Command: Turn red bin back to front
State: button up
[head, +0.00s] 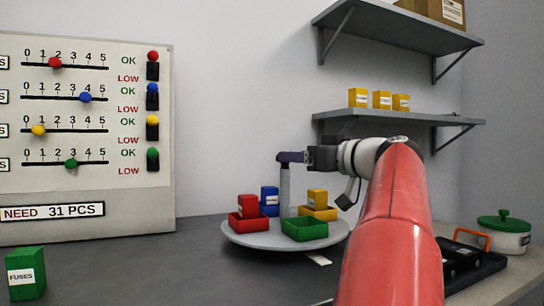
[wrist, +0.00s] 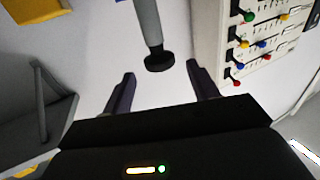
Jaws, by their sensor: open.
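The red bin (head: 237,226) stands at the left of a round grey turntable (head: 262,242), with a red box (head: 247,206) in it. A grey post (head: 285,188) rises from the turntable's middle; its dark-capped end also shows in the wrist view (wrist: 158,62). My gripper (head: 286,157) is at the post's top. In the wrist view my gripper (wrist: 161,76) is open, with the post's end between or just beyond the fingertips; contact cannot be told. A green bin (head: 305,230) is at the front, seemingly empty. A yellow bin (head: 318,213) is at right, a blue box (head: 269,198) at the back.
A board with sliders (head: 85,140) stands at the left. A green FUSES box (head: 26,273) is at the front left. Shelves (head: 400,117) hang on the wall above. A green-lidded pot (head: 505,233) and a black tray (head: 480,265) are at the right.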

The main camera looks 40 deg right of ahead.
jog(key=w, duration=0.4)
jog(key=w+a+p, duration=0.1)
jog(key=w, duration=0.1)
jog(key=shift+w, duration=0.15)
grip_shut()
